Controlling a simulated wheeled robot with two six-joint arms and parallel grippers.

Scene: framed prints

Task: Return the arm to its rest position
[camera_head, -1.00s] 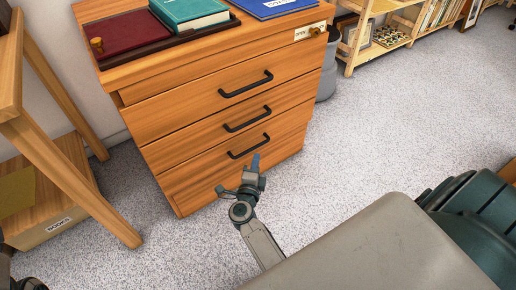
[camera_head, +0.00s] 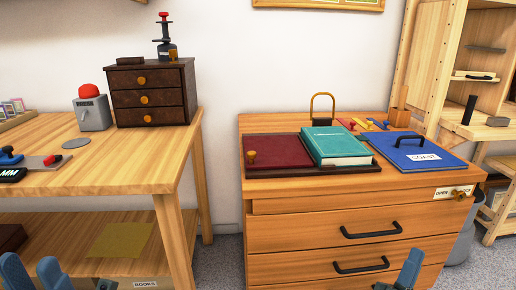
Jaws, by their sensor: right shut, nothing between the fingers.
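My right gripper (camera_head: 408,268) shows at the bottom edge, in front of the wooden drawer cabinet (camera_head: 290,208). Its blue fingertips are together with nothing between them; the rest of that arm is out of view. My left gripper (camera_head: 33,274) is at the bottom left corner, in front of the left table's lower shelf. The visible cabinet drawers are shut, with black bar handles.
On the cabinet lie a dark red panel (camera_head: 277,152), a teal book (camera_head: 340,147), a blue folder (camera_head: 412,152) and a padlock (camera_head: 322,119). The left table (camera_head: 130,160) holds a small dark chest (camera_head: 148,97) and a red-domed box (camera_head: 93,110). Shelving (camera_head: 447,62) stands right.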

